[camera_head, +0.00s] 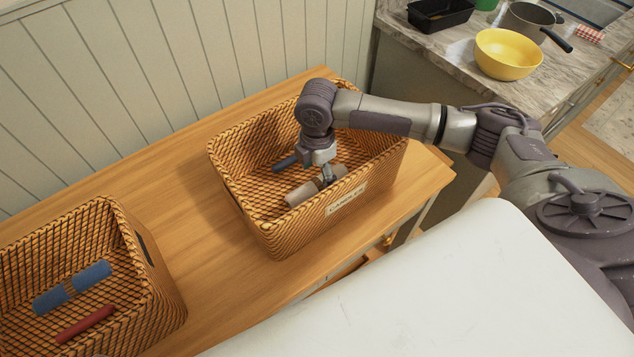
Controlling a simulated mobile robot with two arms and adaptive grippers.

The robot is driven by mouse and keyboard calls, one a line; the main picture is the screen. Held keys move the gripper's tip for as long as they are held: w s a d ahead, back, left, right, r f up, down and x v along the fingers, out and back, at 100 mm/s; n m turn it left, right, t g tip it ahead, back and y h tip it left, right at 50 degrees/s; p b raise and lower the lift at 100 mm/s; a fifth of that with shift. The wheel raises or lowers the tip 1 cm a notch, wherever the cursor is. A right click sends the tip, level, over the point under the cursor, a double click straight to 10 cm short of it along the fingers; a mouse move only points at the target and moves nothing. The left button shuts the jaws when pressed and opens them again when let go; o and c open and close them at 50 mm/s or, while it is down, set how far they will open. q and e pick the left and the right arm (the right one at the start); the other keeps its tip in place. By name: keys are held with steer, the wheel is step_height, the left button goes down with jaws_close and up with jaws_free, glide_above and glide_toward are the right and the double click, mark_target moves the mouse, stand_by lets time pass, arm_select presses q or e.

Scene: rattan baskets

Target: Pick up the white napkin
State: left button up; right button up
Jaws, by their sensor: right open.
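The white napkin (301,194) looks like a beige-white roll lying in the right rattan basket (300,236), which has a "CANDLES" label on its front. My right gripper (327,177) points down into this basket, with its open fingers at the middle of the napkin. The gripper hides that middle part, and I cannot tell whether the fingers touch it. The napkin lies on the basket's bottom. My left gripper is not in view.
A dark blue stick (286,163) lies behind the napkin. The left basket (152,262) holds a blue roll (91,275) and a red stick (86,324). Bare wooden table (185,185) lies between the baskets. A marble counter with a yellow bowl (508,55) stands at the upper right.

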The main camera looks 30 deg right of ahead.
mark_target(317, 181)
steer(key=shift+s+f+p, duration=0.1)
steer(key=shift+f+p, duration=0.2)
steer(key=shift+f, duration=1.5)
steer(key=c, duration=1.2)
